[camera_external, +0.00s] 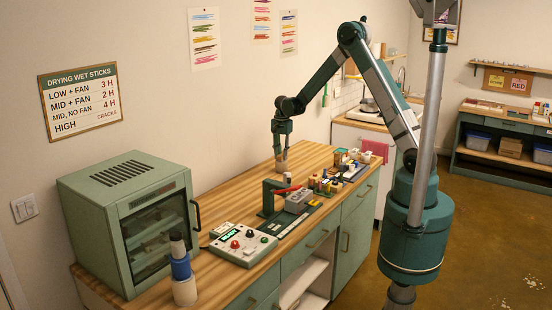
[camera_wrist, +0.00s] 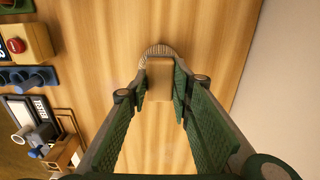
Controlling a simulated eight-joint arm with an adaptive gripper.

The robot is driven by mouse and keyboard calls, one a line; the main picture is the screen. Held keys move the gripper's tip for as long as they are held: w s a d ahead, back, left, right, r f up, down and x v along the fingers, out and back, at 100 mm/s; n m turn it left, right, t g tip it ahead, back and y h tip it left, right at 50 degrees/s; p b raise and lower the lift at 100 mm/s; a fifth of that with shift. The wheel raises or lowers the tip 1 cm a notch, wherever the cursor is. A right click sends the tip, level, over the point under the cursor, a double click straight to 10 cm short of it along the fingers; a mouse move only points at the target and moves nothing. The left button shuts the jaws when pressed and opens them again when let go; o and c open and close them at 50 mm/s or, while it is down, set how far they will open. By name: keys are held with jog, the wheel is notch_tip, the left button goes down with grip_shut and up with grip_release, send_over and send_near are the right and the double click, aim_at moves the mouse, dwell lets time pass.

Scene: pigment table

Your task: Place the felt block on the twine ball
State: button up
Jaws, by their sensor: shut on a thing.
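My gripper (camera_external: 282,153) points down over the far part of the wooden bench top. In the wrist view my gripper (camera_wrist: 160,88) is shut on a tan felt block (camera_wrist: 160,70), with one green finger on each side of it. The twine ball (camera_wrist: 157,48) is a ridged, rounded beige shape just past the block, and the block hides most of it. Whether block and ball touch cannot be told. In the external view a small beige thing (camera_external: 281,166) shows under my fingers, too small to tell block from ball.
A red-handled press (camera_external: 265,200), a control box (camera_external: 243,244) and several small items stand along the front edge. A green drying cabinet (camera_external: 125,225) and a stacked bottle-like thing (camera_external: 182,270) are at the near left. The bench around my gripper is clear; a wall (camera_wrist: 290,70) borders it.

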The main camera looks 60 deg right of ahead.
aim_at(282, 155)
jog(key=shift+f, duration=0.15)
jog(key=o, duration=0.9)
jog(key=shift+c, duration=0.2)
jog(key=shift+r, duration=0.2)
notch_tip(282, 155, up, 12)
dwell(0.4)
